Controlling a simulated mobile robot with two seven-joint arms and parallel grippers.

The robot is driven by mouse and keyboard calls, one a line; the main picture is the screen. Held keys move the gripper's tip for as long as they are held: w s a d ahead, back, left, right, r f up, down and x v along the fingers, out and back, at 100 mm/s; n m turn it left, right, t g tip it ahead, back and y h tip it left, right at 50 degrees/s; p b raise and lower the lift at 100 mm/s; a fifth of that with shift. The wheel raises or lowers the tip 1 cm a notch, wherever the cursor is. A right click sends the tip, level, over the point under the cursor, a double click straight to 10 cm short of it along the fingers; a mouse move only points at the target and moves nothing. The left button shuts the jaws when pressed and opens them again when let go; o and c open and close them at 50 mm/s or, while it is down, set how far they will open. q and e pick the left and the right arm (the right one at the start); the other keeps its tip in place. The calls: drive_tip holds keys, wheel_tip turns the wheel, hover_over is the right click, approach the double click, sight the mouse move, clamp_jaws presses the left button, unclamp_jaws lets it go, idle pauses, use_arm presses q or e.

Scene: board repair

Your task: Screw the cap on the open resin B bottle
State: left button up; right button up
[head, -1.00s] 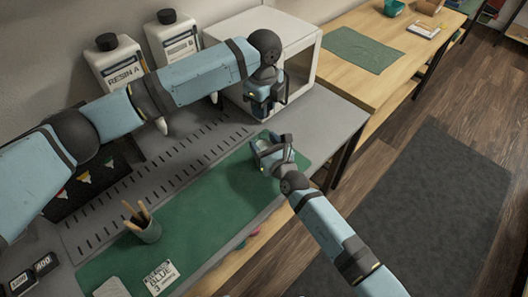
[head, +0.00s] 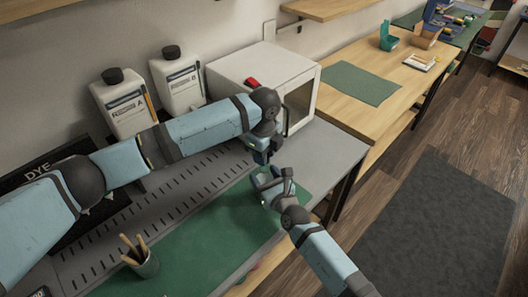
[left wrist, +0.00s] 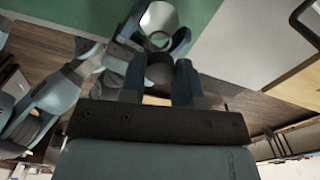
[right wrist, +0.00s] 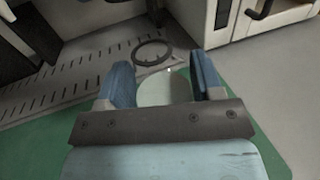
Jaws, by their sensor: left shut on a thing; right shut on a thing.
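My left gripper (head: 262,155) is shut on a dark round piece (left wrist: 160,70), which looks like the cap, between its fingers. My right gripper (head: 270,180) is shut around a pale round vessel (right wrist: 163,88), which also shows in the left wrist view (left wrist: 158,20). No label on it is readable. The left gripper is just above the right one; whether cap and vessel touch is unclear. Two white bottles with black caps stand at the back: resin A (head: 122,105) and another (head: 182,85) whose label I cannot read.
A white oven-like box (head: 235,68) with a red object (head: 252,82) on top stands behind my left gripper. A slotted grey tray (head: 90,262), a green mat (head: 205,250) and a cup of sticks (head: 145,264) lie to the left. A dark ring (right wrist: 152,53) is on the tray.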

use_arm(q)
drive_tip(key=shift+f, duration=0.85)
drive_tip(key=shift+f, duration=0.6)
use_arm(e)
clamp_jaws()
use_arm(q)
drive_tip(key=m, duration=0.4)
drive_tip(key=shift+m, duration=0.4)
drive_tip(key=m, duration=0.6)
drive_tip(key=shift+d+m, duration=0.1)
drive_tip(key=shift+m, duration=0.3)
drive_tip(key=m, duration=0.6)
drive_tip(key=shift+m, duration=0.3)
drive_tip(key=m, duration=0.3)
drive_tip(key=shift+w+d+r, duration=0.1)
drive_tip(key=shift+m, duration=0.8)
